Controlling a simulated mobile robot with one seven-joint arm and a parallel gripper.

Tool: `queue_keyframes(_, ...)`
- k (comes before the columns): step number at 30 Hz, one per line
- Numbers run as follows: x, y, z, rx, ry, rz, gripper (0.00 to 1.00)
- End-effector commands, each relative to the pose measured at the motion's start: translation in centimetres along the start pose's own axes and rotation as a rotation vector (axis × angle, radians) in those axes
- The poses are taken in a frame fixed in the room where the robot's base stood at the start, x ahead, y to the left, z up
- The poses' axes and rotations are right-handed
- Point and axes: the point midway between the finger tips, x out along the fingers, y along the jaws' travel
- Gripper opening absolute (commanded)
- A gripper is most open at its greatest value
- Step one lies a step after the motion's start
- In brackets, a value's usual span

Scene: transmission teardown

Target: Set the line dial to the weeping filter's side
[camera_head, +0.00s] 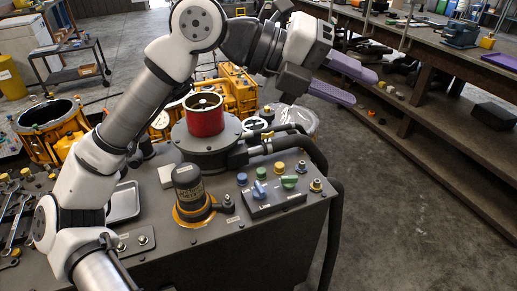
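A black control panel (273,199) on the grey bench top carries a blue lever knob (259,188) and a green lever knob (289,182). Its labels are too small to read, so I cannot tell which knob is the line dial. A dark filter canister (188,187) stands left of the panel, with an amber ring or wet patch around its base. A red filter (205,121) sits on a round dark housing behind it. My gripper (364,89) is raised at upper right, well away from the knobs; its two purple fingers are apart and empty.
Small coloured caps (261,173) stand in a row behind the panel. Black hoses (306,150) bend over the bench's right edge. A metal tray (124,203) and wrenches (17,218) lie at left. A long workbench (440,55) stands beyond open floor at right.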

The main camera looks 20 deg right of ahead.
Motion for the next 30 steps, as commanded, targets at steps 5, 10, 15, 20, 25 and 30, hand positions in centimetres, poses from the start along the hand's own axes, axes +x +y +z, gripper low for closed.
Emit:
queue_keyframes(5,2.2,12.2,2.9,-0.316,0.040,0.581,0.34)
queue_keyframes(10,-1.7,20.4,3.8,-0.552,-0.024,1.009,0.34)
queue_keyframes(15,-4.8,23.4,3.7,-0.663,-0.081,1.210,0.34)
queue_keyframes(20,-4.9,24.7,3.4,-0.680,-0.088,1.236,0.34)
queue_keyframes(25,-3.8,27.1,2.6,-0.679,-0.085,1.232,0.34)
queue_keyframes(30,-2.4,30.4,1.5,-0.678,-0.084,1.229,0.34)
